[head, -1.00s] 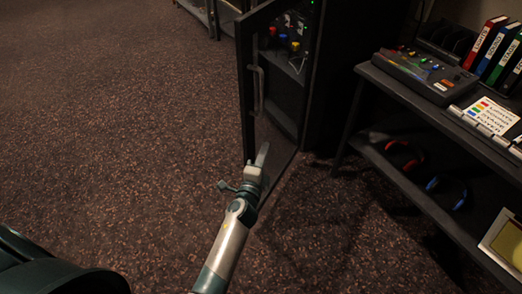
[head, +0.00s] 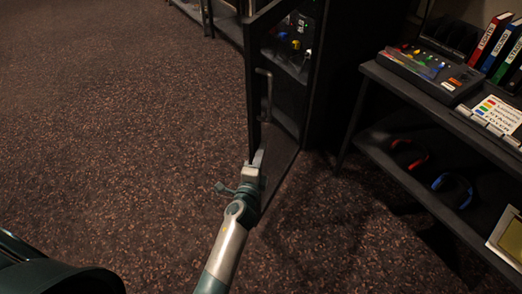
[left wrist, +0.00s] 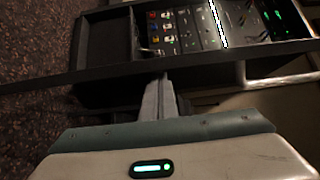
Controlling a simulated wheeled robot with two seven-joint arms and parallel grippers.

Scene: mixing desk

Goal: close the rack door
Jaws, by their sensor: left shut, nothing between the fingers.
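The rack door (head: 250,90) stands open, its dark framed free edge toward the left of the head view. A bar handle (head: 267,95) is on it. The dark rack (head: 325,80) is behind and to the right. My left gripper (head: 258,158) is shut and empty, at the door's lower free corner; whether it touches is unclear. In the left wrist view the closed fingers (left wrist: 158,98) point at the door edge (left wrist: 60,80), which crosses the picture. The handle (left wrist: 285,79) is to their right. My right gripper is not in view.
Rack gear with coloured knobs (left wrist: 165,30) shows past the door edge. A black desk (head: 440,95) at the right holds a mixing console (head: 428,70) and binders; headphones (head: 452,190) lie on its lower shelf. Carpet (head: 120,120) left of the door is clear.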

